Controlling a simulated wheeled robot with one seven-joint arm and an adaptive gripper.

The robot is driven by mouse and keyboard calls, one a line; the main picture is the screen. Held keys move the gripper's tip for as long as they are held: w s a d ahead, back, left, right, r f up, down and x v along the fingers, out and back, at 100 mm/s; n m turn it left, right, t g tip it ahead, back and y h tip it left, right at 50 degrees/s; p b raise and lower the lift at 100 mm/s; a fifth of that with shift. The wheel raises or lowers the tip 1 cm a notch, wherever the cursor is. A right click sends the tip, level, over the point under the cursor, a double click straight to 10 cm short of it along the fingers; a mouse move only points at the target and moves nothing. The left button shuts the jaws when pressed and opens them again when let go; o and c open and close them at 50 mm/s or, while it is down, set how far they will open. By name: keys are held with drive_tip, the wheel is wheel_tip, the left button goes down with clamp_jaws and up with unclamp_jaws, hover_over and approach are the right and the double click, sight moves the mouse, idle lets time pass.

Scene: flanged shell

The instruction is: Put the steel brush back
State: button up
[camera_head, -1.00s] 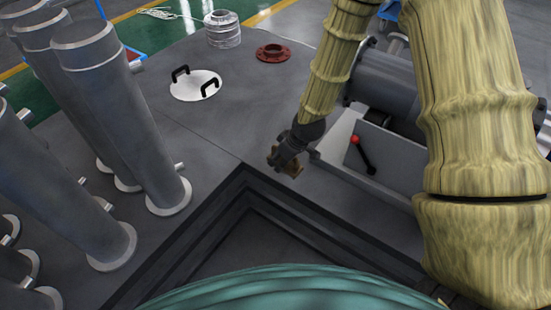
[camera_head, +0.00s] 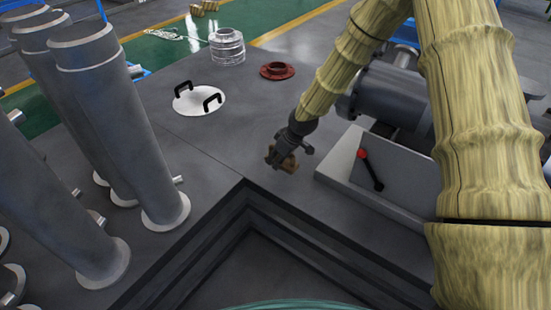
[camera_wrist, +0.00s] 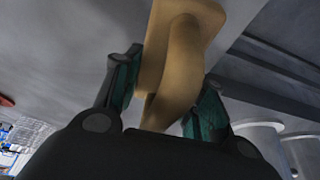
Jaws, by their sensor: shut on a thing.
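My gripper (camera_head: 279,157) is shut on a brown wooden piece, the steel brush (camera_head: 288,163), above the grey deck near the corner of the sunken recess. In the wrist view, the brush's tan wooden body (camera_wrist: 180,60) sits between my two green-padded fingers (camera_wrist: 160,95). Its bristles do not show in either view. In the head view, a grey open-topped box (camera_head: 345,180) stands just right of my gripper. A red-knobbed black lever (camera_head: 371,170) shows against it.
Tall grey pipes (camera_head: 130,130) with flanged feet stand at the left. A white round lid (camera_head: 186,106) with two black handles, a red flange (camera_head: 277,71) and a clear ribbed cylinder (camera_head: 227,47) are farther back. The recess edge (camera_head: 243,182) is close below.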

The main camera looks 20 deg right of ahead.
drive_tip(key=w, duration=0.4)
drive_tip(key=shift+w+d+f+b, duration=0.1)
drive_tip(key=shift+w+f+b, duration=0.15)
drive_tip(key=shift+b, duration=0.05)
drive_tip(key=shift+f+b, duration=0.55)
drive_tip(key=shift+f, duration=1.15)
drive_tip(key=shift+f, duration=0.1)
drive_tip(key=o, duration=1.3)
drive_tip(key=shift+o, duration=0.2)
drive_tip(key=p+v, duration=0.2)
drive_tip(key=v, duration=1)
drive_tip(key=shift+p, duration=0.3)
